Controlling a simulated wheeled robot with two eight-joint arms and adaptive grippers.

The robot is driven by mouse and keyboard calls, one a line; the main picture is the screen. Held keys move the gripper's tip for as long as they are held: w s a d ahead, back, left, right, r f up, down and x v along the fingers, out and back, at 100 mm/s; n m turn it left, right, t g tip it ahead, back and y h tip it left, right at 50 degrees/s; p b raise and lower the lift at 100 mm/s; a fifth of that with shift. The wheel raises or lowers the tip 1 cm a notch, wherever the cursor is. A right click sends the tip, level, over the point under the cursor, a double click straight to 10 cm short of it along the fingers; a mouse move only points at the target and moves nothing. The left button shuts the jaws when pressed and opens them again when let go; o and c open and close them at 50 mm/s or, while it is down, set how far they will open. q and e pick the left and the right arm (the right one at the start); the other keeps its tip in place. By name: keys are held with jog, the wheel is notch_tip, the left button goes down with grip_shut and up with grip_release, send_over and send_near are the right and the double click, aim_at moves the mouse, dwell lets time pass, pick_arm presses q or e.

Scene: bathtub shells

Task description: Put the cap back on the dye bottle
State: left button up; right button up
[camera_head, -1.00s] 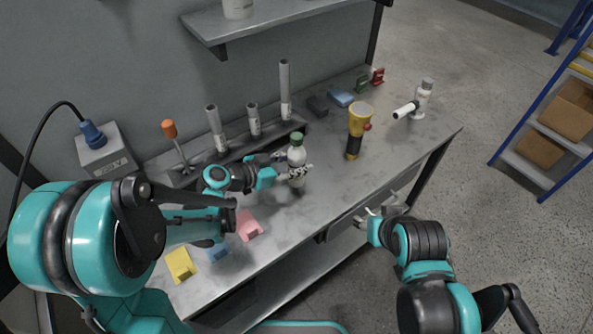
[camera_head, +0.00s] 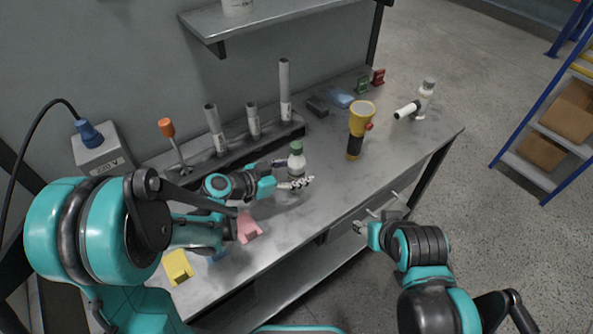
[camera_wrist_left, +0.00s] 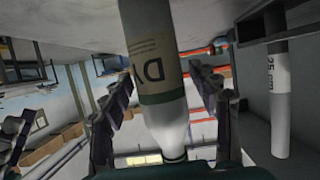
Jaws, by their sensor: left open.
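In the left wrist view the bottle (camera_wrist_left: 155,60) appears upside down between the two spread fingers (camera_wrist_left: 165,95), with a gap to each side. Its label reads "DY", and a green ring shows at the neck. My right gripper (camera_head: 368,220) is by the bench's front edge, away from the bottle; its jaw gap is unclear.
A rack with several grey tubes (camera_head: 215,130) stands behind the bottle. A yellow-black flashlight (camera_head: 357,130) stands to the right. Pink (camera_head: 249,228) and yellow (camera_head: 178,267) blocks lie near the front left.

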pick_arm(q)
jog(key=shift+r, duration=0.3)
jog(key=p+v, duration=0.3)
jog(key=v, duration=0.9)
pick_arm(e)
notch_tip(320, 180, up, 4)
jog(key=shift+f, duration=0.2)
pick_arm(q)
jog(key=shift+s+f, duration=0.1)
jog(key=shift+f, duration=0.05)
jog(key=s+a+r+n+y, duration=0.2)
jog(key=s+a+n+y, duration=0.6)
jog(key=s+n+y, duration=0.2)
jog(key=shift+s+a+n+g+y, duration=0.4)
jog(key=shift+s+y, duration=0.1)
jog(key=shift+s, duration=0.7)
jog(key=shift+c, duration=0.4)
pick_arm(e)
jog(key=shift+c, duration=0.3)
